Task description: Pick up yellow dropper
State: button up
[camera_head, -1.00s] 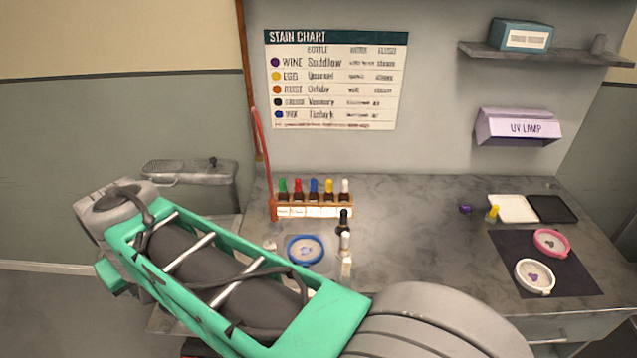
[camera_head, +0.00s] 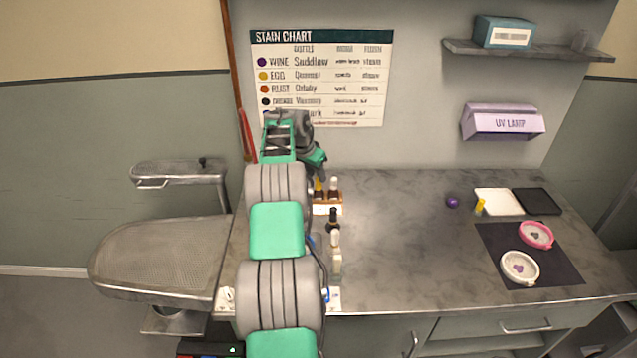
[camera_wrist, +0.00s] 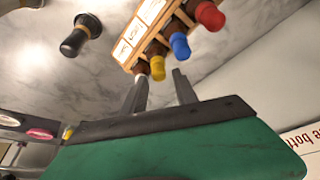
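In the wrist view the yellow dropper's cap (camera_wrist: 158,67) shows between the tips of my open gripper (camera_wrist: 159,77). I cannot tell how far it lies from the fingers in depth. In the head view my arm hides the rack's left part and my fingertips.
A black-capped bottle (camera_head: 333,219) and a pale bottle (camera_head: 336,245) stand in front of the rack. A purple ball-like item (camera_head: 452,202), a small yellow item (camera_head: 479,207), trays and hoops lie at the right. The counter's middle is clear. The stain chart hangs behind.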

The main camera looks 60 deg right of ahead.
aim_at(319, 188)
jog(key=p+x, duration=0.1)
jog(key=x, duration=0.3)
jog(key=shift+a, duration=0.1)
jog(key=shift+s, duration=0.1)
jog(key=shift+c, duration=0.4)
grip_shut()
